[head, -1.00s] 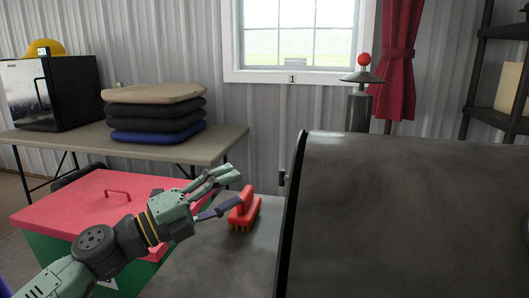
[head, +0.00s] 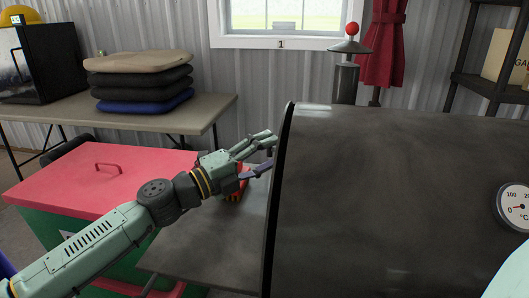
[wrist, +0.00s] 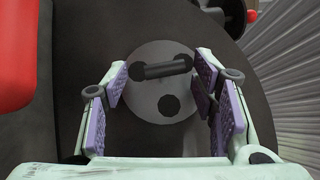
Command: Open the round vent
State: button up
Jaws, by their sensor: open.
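The round vent (wrist: 148,97) is a grey disc on the dark end wall of the grill in the wrist view. A dark bar handle (wrist: 162,69) crosses its upper part, and a dark round hole shows below it. My gripper (wrist: 162,72) is open, with its purple-padded fingers on either side of the disc and handle. I cannot tell whether they touch it. In the head view, my gripper (head: 272,156) is at the left end of the grill (head: 390,190). The vent is hidden there.
A table (head: 215,112) with stacked cushions is behind. A chimney (head: 346,82) with a red knob rises behind the grill.

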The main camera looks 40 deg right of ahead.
jog(key=shift+c, duration=0.6)
jog(key=shift+f, duration=0.1)
jog(key=c, duration=0.9)
